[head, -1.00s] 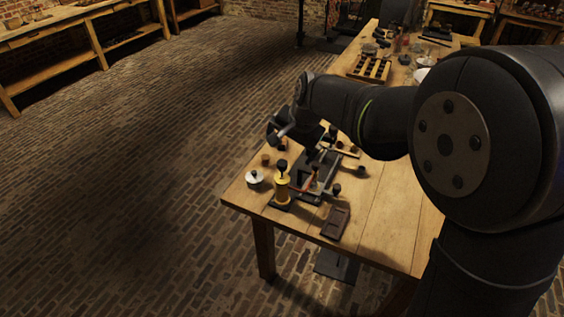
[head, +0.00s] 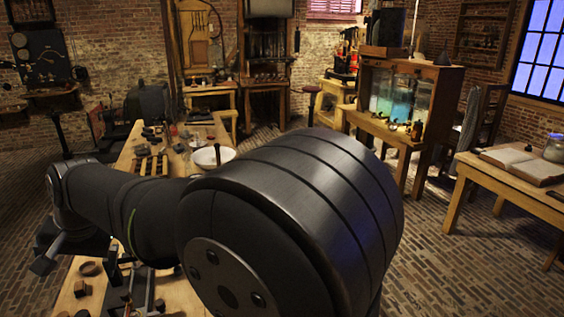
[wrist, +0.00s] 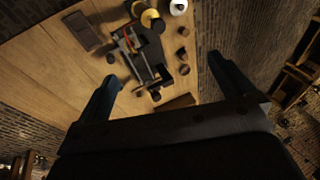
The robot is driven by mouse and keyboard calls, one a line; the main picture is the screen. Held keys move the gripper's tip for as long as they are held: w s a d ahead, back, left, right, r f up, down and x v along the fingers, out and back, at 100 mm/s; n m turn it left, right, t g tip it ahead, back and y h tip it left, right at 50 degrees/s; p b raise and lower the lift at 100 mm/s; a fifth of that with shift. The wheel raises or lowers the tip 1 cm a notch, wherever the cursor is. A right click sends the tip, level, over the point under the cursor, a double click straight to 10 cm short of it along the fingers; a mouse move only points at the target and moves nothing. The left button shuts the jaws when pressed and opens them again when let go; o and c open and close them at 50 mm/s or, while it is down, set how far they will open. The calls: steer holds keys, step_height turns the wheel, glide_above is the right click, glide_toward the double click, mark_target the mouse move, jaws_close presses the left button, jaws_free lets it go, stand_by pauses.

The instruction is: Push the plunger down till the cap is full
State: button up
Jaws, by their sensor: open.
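In the wrist view, the yellow cylinder (wrist: 150,18) with a dark round knob (wrist: 157,25), apparently the plunger, stands near the top edge of the picture. Several small dark round pieces lie on the table; I cannot tell which is the cap or how full it is. My gripper (wrist: 163,68) is open, its fingers wide apart with nothing between them. It is well short of the cylinder in the picture and apart from it. In the head view the wrist end of my arm is at the far left, and the cylinder is not in view.
A dark tray-like fixture (wrist: 150,58) with a metal bar lies between the fingers in the wrist view. A white-topped jar (wrist: 178,6) stands beside the cylinder. A dark flat block (wrist: 83,31) lies to the left. A white bowl (head: 212,157) stands farther along the table.

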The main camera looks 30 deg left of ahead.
steer(key=c, duration=1.4)
steer(key=shift+s+a+f, duration=0.1)
steer(key=shift+s+a, duration=0.05)
steer(key=shift+s, duration=0.05)
steer(key=c, duration=0.4)
steer(key=s+a+t, duration=0.1)
steer(key=s+a+f+h, duration=0.1)
steer(key=s+a+t, duration=0.1)
steer(key=shift+s+a+f+t+h, duration=0.15)
steer(key=shift+a+f+t+h, duration=0.15)
steer(key=shift+h, duration=0.1)
jaws_close()
steer(key=shift+s+a+t, duration=0.45)
steer(key=shift+t, duration=0.05)
